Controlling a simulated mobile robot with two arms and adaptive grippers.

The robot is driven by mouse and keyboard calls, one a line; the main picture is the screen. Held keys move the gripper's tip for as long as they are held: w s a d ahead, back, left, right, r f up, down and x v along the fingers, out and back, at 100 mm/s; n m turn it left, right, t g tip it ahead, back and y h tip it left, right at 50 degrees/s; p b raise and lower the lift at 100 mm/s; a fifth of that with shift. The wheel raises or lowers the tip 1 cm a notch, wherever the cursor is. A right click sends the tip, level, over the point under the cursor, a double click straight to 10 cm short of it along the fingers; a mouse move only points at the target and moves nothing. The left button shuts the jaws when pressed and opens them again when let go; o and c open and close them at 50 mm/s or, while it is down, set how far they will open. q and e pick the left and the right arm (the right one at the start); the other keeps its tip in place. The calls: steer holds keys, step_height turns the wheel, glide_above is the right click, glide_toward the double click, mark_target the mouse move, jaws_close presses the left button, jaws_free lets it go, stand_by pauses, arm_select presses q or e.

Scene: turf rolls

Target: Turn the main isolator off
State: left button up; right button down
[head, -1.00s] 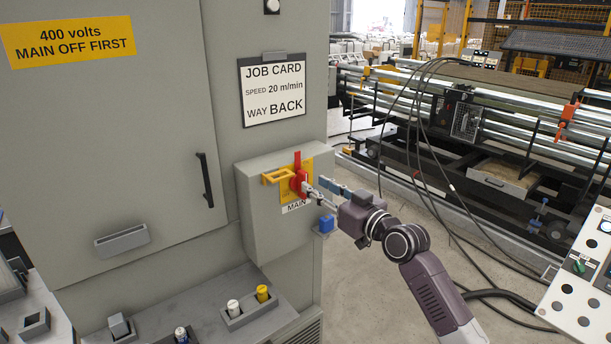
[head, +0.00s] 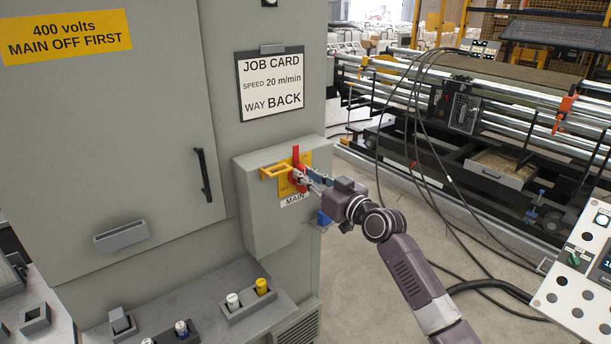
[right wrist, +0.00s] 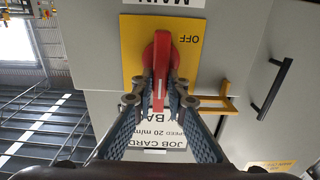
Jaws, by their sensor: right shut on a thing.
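The main isolator is a red rotary handle (head: 297,170) on a yellow plate (head: 284,186), on a grey box marked MAIN on the cabinet side. In the head view the handle's bar stands upright. It also shows in the right wrist view as a red handle (right wrist: 161,65), with the word OFF beside it on the yellow plate (right wrist: 132,38). My right gripper (right wrist: 161,92) is shut on the handle, one finger on each side of its bar. In the head view the right gripper (head: 305,177) partly covers the handle's lower part. My left gripper is not in view.
A yellow hasp (head: 275,172) sticks out beside the handle. A blue block (head: 324,217) is at the box's lower right. The grey cabinet (head: 110,150) has a black door handle (head: 203,174) and a sign reading "400 volts MAIN OFF FIRST" (head: 65,37). Cables hang at right.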

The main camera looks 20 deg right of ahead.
mark_target(291, 180)
steer(key=n+b, duration=0.1)
steer(key=n, duration=0.4)
steer(key=a+f+n+b, duration=0.1)
steer(key=n, duration=0.4)
steer(key=n+b, duration=0.2)
steer(key=n, duration=0.3)
steer(key=shift+s+a+f, duration=0.3)
steer(key=shift+s+a, duration=0.05)
steer(key=shift+a, duration=0.05)
steer(key=shift+f+n, duration=0.2)
steer(key=shift+n, duration=0.55)
steer(key=shift+f+n, duration=0.15)
steer(key=shift+n, duration=0.6)
